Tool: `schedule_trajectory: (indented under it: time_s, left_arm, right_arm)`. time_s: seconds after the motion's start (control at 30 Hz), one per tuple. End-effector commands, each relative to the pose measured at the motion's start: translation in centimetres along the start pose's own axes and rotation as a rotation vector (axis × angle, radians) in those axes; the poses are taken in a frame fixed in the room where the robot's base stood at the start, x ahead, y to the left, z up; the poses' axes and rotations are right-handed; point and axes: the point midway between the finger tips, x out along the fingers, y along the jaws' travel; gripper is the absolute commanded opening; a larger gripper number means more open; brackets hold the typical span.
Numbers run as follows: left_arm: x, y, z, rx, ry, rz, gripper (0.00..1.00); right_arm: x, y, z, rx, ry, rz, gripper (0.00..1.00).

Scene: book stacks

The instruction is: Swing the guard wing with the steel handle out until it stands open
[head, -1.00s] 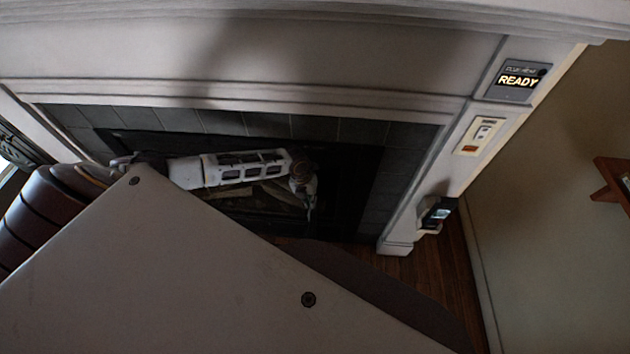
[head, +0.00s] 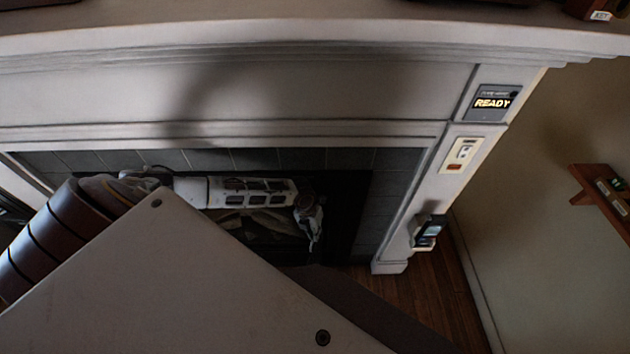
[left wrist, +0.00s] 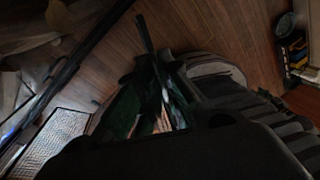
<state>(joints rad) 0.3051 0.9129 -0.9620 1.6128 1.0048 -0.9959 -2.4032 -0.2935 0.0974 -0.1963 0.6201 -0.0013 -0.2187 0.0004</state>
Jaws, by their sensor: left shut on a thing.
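My left gripper (head: 312,240) hangs in front of the dark fireplace opening in the head view, with my white forearm behind it. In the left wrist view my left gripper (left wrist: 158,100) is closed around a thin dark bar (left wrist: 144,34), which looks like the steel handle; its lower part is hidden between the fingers. A pale mesh panel (left wrist: 55,135) with a dark frame shows at the lower left of that view; I cannot tell whether it is the guard wing. The wing is too dark to make out in the head view. My right gripper is out of view.
The fireplace surround (head: 300,130) stands close behind my left arm. A READY display (head: 492,103), a switch plate (head: 461,154) and a dark device (head: 428,232) are on its right post. Wooden floor (head: 428,290) is clear right of the hearth. A small shelf (head: 600,200) is at far right.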

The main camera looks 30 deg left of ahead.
Motion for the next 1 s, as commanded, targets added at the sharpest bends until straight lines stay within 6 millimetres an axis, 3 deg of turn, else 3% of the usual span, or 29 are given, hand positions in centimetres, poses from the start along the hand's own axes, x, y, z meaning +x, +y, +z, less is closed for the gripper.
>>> schedule_trajectory:
  time_s: [0.43, 0.5, 0.63, 1.0]
  left_arm:
    - [0.3, 0.12, -0.42, 0.004, 0.007, 0.003, 0.0]
    - [0.3, 0.12, -0.42, 0.004, 0.007, 0.003, 0.13]
    - [0.22, 0.08, -0.31, 0.004, 0.005, 0.002, 0.3]
    - [0.0, 0.01, -0.15, 0.004, 0.002, 0.001, 0.3]
  right_arm:
    - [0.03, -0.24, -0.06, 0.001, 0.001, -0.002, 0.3]
    - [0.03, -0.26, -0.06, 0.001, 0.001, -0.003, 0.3]
    - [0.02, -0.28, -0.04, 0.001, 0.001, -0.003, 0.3]
    - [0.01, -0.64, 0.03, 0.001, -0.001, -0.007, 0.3]
